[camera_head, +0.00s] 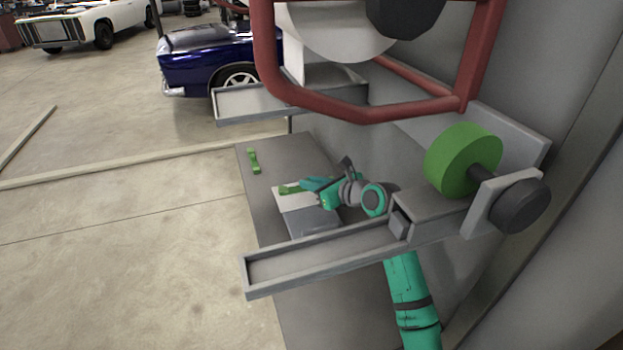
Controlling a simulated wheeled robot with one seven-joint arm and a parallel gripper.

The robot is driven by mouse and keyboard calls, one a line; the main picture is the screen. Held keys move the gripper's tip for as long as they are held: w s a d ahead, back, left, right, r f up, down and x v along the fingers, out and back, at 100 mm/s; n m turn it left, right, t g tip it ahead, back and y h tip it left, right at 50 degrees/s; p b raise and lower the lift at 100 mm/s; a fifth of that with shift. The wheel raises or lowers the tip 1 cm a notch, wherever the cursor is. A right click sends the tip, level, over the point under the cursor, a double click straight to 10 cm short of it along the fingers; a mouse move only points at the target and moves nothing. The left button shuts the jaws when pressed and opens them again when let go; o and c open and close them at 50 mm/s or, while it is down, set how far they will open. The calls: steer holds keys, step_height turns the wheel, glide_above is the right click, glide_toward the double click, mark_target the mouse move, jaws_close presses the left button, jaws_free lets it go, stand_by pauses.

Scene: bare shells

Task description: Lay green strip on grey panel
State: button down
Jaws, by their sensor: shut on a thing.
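My teal gripper (304,189) is over the grey work surface, shut on a small green strip (289,190), whose left end sticks out of the jaws. The strip is above a white panel (290,203); I cannot tell whether they touch. The darker grey panel (312,222) lies just in front of the white panel, partly hidden by my arm and the metal tray. A second green piece (254,161), narrower in its middle, lies apart at the back left of the surface.
A long metal tray (320,257) crosses in front, and another tray (240,103) stands behind. A red tube frame (360,112) hangs overhead. A green wheel (463,160) is at the right. The grey work surface (285,147) has bare room at the back.

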steer(key=shift+f, duration=3.05)
steer(key=c, duration=1.7)
jaws_free()
steer(key=shift+o, duration=0.2)
steer(key=shift+s, duration=0.1)
